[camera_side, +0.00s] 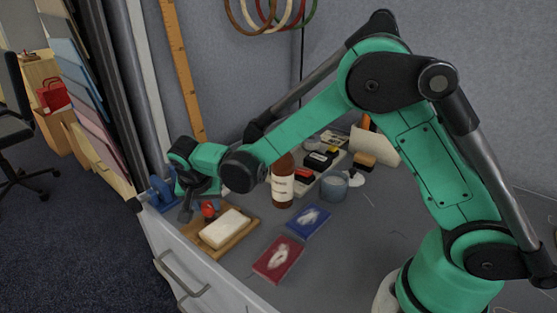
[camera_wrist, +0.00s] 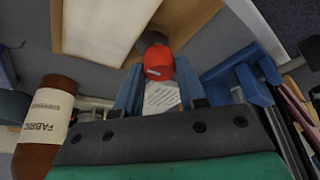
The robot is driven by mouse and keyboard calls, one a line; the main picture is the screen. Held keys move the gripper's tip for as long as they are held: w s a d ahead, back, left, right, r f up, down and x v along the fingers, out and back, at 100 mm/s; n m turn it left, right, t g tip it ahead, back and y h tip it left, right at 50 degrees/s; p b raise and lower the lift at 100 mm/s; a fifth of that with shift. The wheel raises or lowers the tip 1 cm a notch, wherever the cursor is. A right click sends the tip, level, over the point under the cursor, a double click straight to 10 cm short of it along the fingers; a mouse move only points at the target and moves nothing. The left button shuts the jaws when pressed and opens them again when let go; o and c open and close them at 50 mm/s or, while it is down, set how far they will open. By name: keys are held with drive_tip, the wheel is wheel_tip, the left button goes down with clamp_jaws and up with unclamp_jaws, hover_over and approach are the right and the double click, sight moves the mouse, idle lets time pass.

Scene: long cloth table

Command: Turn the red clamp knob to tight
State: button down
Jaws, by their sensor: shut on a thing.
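My gripper is shut on the knob; the exact finger contact is partly hidden. A blue clamp body (camera_side: 160,191) stands at the table edge behind my gripper, and blue metal (camera_wrist: 245,80) shows at the right in the wrist view. The knob's turn angle cannot be read.
A wooden board (camera_side: 190,233) with a pale block (camera_side: 226,228) lies close in front of the knob. A brown bottle (camera_side: 282,188) stands to the right.

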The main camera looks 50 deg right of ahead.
drive_tip(key=c, duration=0.5)
unclamp_jaws()
drive_tip(key=v, duration=0.5)
drive_tip(key=shift+a+r, duration=0.1)
drive_tip(key=shift+r, duration=0.2)
drive_tip(key=s+d+r+n+t+y, duration=0.1)
drive_tip(key=s+d+r+n+t, duration=0.1)
drive_tip(key=s, duration=0.5)
drive_tip(key=s+d+r+n+t+y, duration=0.2)
drive_tip(key=s+d+r+n, duration=0.1)
drive_tip(key=s+d+n, duration=0.2)
drive_tip(key=shift+s+r+n, duration=0.25)
drive_tip(key=shift+s+n, duration=0.65)
drive_tip(key=shift+n, duration=0.2)
